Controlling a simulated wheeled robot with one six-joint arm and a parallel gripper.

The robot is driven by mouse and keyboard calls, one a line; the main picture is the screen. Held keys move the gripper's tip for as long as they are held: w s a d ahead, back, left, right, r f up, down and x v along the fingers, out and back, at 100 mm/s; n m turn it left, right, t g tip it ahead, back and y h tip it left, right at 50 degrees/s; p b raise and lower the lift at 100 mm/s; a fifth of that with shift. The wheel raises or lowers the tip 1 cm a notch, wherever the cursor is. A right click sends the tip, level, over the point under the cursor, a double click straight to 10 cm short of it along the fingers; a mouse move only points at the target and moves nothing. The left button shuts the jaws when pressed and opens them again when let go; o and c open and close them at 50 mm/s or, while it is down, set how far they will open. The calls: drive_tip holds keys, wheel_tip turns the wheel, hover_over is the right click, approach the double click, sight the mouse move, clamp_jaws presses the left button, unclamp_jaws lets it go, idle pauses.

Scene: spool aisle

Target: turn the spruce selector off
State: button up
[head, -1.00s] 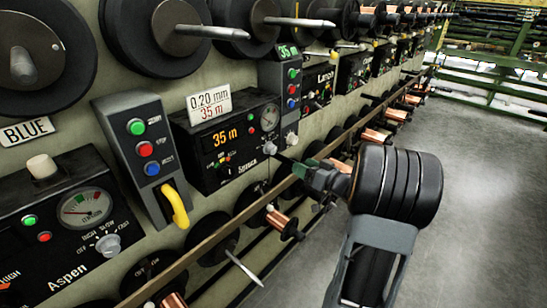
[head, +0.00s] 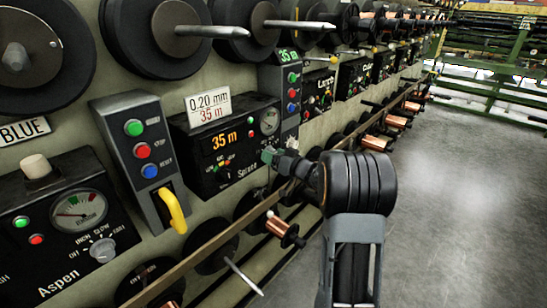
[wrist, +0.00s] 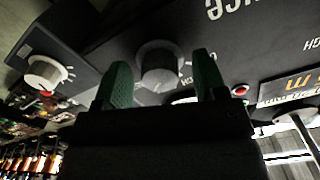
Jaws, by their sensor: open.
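The Spruce unit (head: 245,150) is a black box on the wall with an orange "35 m" display, a gauge and small lights. In the wrist view, turned upside down, its round selector knob (wrist: 160,60) shows in shadow between my two green fingers. My gripper (head: 268,154) is open at the lower right corner of the Spruce face, and it hides the knob in the head view. In the wrist view my gripper (wrist: 162,72) has one finger on each side of the knob; I cannot tell whether they touch it. The knob's pointer setting is not readable.
The Aspen unit (head: 60,240) with its own selector is at left. A grey button box (head: 142,165) with a yellow hook handle stands between. A pale knob (wrist: 45,72) sits beside the Spruce face. Copper spools (head: 283,228) and rods stick out below; the right floor is clear.

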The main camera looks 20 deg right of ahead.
drive_tip(key=shift+a, duration=0.1)
drive_tip(key=c, duration=0.9)
drive_tip(key=shift+n, duration=0.3)
drive_tip(key=n+b, duration=0.6)
drive_tip(key=n, duration=0.4)
drive_tip(key=n+b, duration=0.7)
drive_tip(key=n, duration=0.3)
drive_tip(key=shift+w+d, duration=0.1)
drive_tip(key=shift+d, duration=0.1)
drive_tip(key=shift+n, duration=0.3)
